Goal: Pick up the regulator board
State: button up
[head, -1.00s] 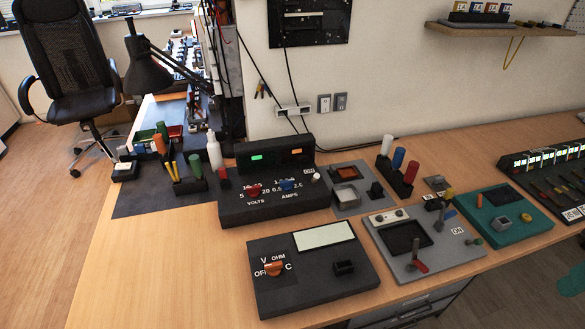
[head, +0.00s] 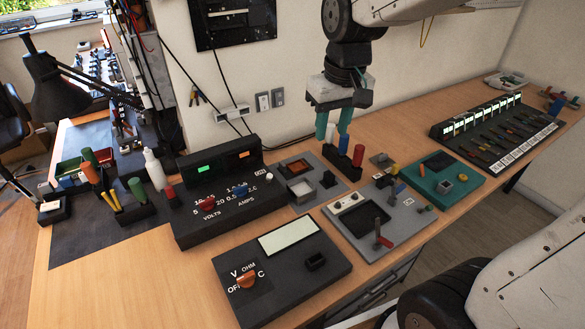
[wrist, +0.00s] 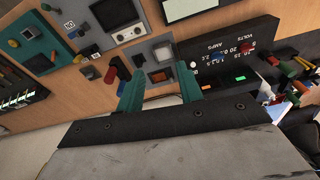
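I cannot tell for sure which piece is the regulator board. One candidate is a small flat grey-brown piece (head: 381,160) lying on the bench behind the grey panel, left of the teal panel (head: 428,172) in the head view. My gripper (head: 333,136) hangs above the bench, pointing down, with its two teal fingers apart and nothing seen between them. It is left of the small piece and above the red, blue and white cylinders' holder (head: 338,161). In the wrist view the open fingers (wrist: 160,85) show over the panels.
A black meter box (head: 281,267) and a black supply box (head: 218,196) stand at front and left. A grey panel with a red-handled switch (head: 383,240) lies between. A long lit rack (head: 497,132) stands right. Bare bench (head: 400,125) lies behind the teal panel.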

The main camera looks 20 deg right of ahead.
jog(key=w+a+f, duration=0.1)
jog(key=w+f, duration=1)
jog(key=w, duration=0.5)
jog(key=n, duration=0.1)
send_near(284, 165)
jog(key=s, duration=0.1)
jog(key=f, duration=0.2)
jog(key=w+f, duration=0.1)
jog(key=f, duration=0.4)
jog(key=shift+w+f, duration=0.4)
jog(key=shift+f, duration=0.5)
grip_shut()
